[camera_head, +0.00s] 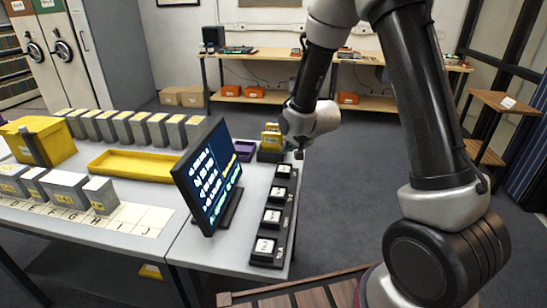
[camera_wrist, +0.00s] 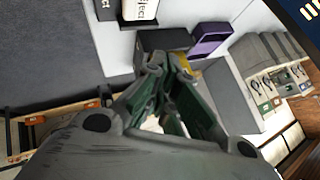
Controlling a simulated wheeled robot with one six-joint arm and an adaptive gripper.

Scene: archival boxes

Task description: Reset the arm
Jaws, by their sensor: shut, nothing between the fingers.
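My arm reaches from the right over the table's right end in the head view. My gripper (camera_head: 298,152) is small there, near the back of the black button strip (camera_head: 268,225), and partly hidden by its own wrist. In the wrist view my gripper (camera_wrist: 168,62) is shut, with its fingers together and nothing between them. A purple tray (camera_head: 244,151) stands behind the monitor, left of my gripper; it also shows in the wrist view (camera_wrist: 208,40). A dark box with yellow items (camera_head: 270,141) stands close behind my gripper; whether they touch cannot be told.
A tilted monitor (camera_head: 208,175) stands left of the button strip. A yellow tray (camera_head: 135,165), a yellow box (camera_head: 38,140) and rows of grey boxes (camera_head: 68,190) fill the table to the left. Floor (camera_head: 345,190) is open right of the table; a wooden stand (camera_head: 500,103) is farther right.

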